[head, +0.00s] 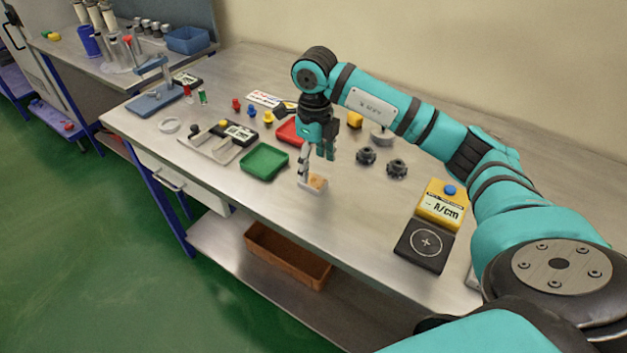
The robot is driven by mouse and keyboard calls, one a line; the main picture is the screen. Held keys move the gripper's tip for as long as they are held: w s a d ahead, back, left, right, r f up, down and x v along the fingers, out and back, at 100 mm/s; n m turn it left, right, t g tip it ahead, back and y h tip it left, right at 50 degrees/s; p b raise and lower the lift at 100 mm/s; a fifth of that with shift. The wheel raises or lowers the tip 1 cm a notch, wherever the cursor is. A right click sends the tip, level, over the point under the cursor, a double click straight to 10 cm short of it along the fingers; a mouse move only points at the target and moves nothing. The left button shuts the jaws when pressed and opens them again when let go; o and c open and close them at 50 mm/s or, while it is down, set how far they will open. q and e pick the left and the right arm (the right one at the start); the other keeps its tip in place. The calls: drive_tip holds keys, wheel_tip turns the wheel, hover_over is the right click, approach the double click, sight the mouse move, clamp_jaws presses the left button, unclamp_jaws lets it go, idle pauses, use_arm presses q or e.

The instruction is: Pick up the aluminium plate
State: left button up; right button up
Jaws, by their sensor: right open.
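A small pale grey plate-like piece (312,186) with a tan top lies near the front edge of the bench; it may be the aluminium plate, but it is too small to be sure. My right gripper (316,166) points down just above it, open, with one finger near its left side. I cannot tell whether the finger touches it. A larger flat grey plate (205,146) farther left carries a small display unit and a few small parts. My left gripper is not in view.
A green tray (264,162) lies just left of my right gripper, and a red tray (291,131) behind it. Dark knobbed parts (397,169) stand to the right. A yellow gauge (441,204) with a black pad (424,246) is nearer right. The front middle of the bench is clear.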

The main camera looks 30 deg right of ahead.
sight(313, 180)
drive_tip(key=shift+w+f+p, duration=0.1)
drive_tip(key=shift+f+p, duration=0.25)
drive_tip(key=shift+f, duration=0.35)
drive_tip(key=f, duration=0.1)
drive_tip(key=f+p, duration=0.1)
drive_tip(key=f, duration=0.1)
drive_tip(key=shift+w+f, duration=0.2)
drive_tip(key=shift+f, duration=0.35)
drive_tip(key=c, duration=1.3)
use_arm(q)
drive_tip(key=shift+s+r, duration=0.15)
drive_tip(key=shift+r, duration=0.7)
use_arm(e)
drive_tip(key=shift+r, duration=0.15)
